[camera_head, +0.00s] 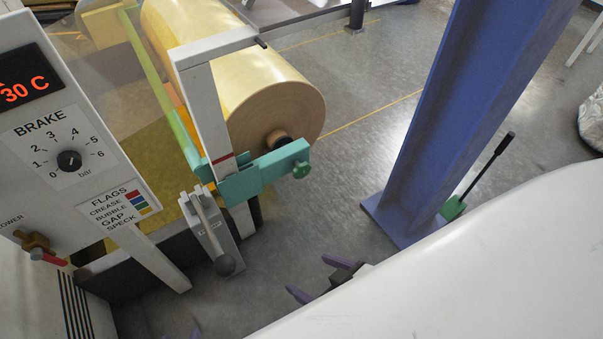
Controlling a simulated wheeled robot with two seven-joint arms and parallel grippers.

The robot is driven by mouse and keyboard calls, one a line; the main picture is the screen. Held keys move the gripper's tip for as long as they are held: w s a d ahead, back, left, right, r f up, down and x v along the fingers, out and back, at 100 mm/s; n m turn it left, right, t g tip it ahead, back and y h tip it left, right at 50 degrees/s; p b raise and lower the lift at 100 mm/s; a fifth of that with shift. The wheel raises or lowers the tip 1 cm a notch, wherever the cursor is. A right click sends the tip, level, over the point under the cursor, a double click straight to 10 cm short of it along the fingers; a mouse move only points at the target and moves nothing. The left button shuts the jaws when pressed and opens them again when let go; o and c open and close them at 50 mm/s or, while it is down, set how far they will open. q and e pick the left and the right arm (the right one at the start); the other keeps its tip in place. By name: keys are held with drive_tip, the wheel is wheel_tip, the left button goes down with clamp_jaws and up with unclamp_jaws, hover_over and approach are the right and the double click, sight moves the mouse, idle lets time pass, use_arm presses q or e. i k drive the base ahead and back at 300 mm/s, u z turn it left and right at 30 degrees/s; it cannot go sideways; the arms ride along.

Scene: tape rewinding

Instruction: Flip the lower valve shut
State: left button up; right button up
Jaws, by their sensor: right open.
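The lower valve (36,242) is a small brass body with a red lever (52,259), on the front of the white control panel at the far left. The lever points to the right and slightly down in the picture. A partly cut-off label, "LOWER", sits just above it. My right gripper (308,276) has purple fingers, is open and empty, and is over the floor well to the right of the valve. Small purple tips of my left gripper (182,335) show at the bottom edge, right of and below the valve; the rest is out of frame.
The panel (78,110) carries a brake dial (69,160) and a red display. A large yellow roll (240,75) sits on the machine behind a teal bracket (265,170). A grey lever box (212,230) stands between the panel and my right gripper. A blue column (455,110) stands right.

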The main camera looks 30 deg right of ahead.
sight(36, 254)
drive_tip(key=z, duration=0.85)
drive_tip(key=k, duration=0.9)
drive_tip(key=u, duration=0.55)
drive_tip(key=i, duration=0.5)
